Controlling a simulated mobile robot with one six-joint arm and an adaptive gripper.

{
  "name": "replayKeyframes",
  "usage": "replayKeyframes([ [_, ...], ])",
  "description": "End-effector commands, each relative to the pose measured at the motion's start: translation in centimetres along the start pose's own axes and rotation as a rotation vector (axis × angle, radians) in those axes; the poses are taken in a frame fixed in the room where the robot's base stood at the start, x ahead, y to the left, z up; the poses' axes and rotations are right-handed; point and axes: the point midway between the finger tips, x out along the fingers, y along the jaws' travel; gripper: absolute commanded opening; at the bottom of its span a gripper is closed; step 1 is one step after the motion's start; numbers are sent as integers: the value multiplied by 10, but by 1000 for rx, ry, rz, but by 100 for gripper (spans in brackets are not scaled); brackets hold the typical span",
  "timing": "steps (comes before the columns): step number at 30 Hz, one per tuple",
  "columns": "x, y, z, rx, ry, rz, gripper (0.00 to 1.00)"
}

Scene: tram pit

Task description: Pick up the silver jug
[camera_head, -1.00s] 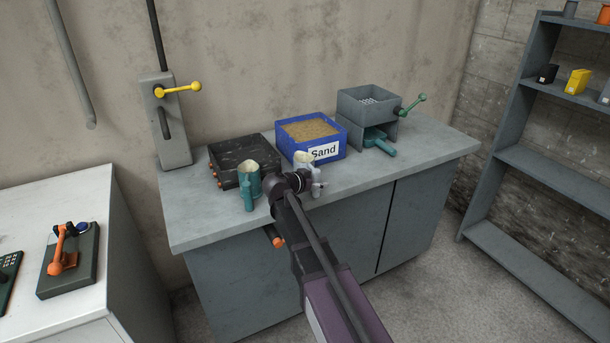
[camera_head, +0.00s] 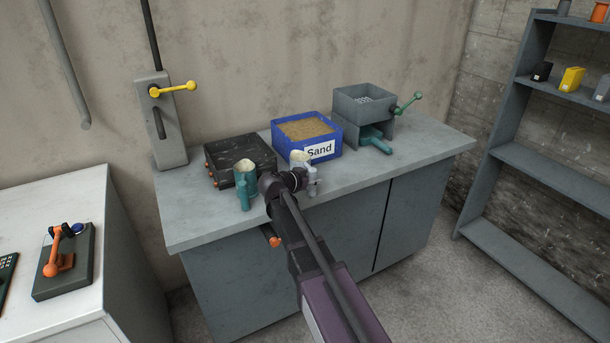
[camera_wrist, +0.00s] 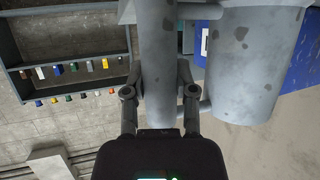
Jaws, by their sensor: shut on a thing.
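The silver jug (camera_head: 311,172) stands at the front edge of the grey workbench, partly hidden behind my wrist in the head view. Something pale shows at its mouth. In the wrist view the speckled grey jug body (camera_wrist: 255,65) fills the upper right, with its upright handle (camera_wrist: 158,60) at the middle. My gripper (camera_wrist: 160,85) is shut on that handle, one finger on each side. My gripper also shows in the head view (camera_head: 297,181). Whether the jug's base touches the bench is hidden.
A blue sand box (camera_head: 308,136) is just behind the silver jug. A grey sieve box (camera_head: 362,105) stands right. Bare bench lies at right; shelves (camera_head: 530,165) are far right.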

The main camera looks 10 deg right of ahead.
Motion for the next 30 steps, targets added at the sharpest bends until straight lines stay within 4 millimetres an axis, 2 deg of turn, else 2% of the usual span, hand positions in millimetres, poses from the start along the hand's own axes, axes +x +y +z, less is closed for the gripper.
replayKeyframes([
  [11, -4, 0, -9, 0, 0, 0, 0],
  [22, -16, 0, -39, 0, 0, 0, 0],
  [24, -29, 15, -29, -1, 0, -2, 0],
  [30, -65, 46, -19, 0, 0, -2, 0],
])
